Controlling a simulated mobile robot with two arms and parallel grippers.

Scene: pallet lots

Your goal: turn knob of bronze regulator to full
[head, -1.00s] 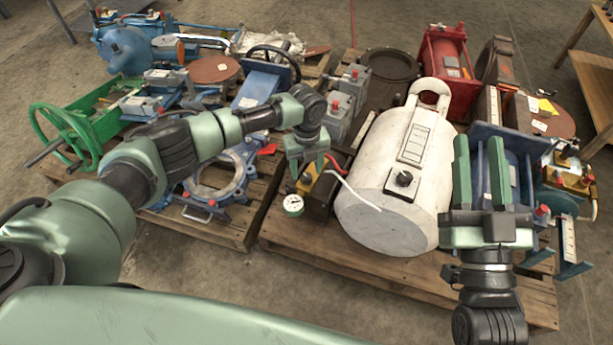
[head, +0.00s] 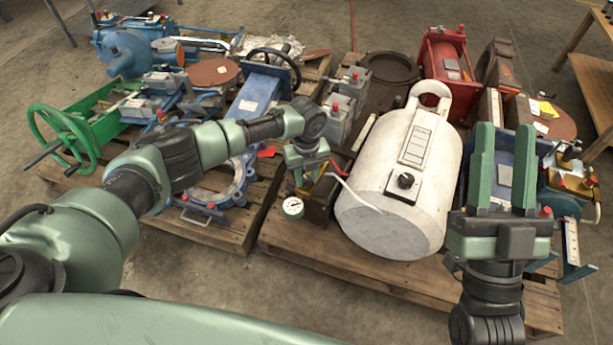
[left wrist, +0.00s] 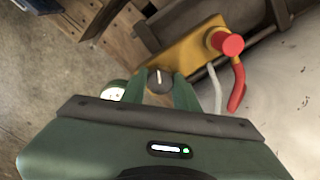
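My right gripper (head: 503,150) is open and empty, fingers pointing up the picture, in front of the blue machine at right.
A pale hose and a red lever (left wrist: 238,85) lie close beside my left fingers. A green handwheel (head: 62,140) is at far left. Bare floor (head: 210,265) lies in front.

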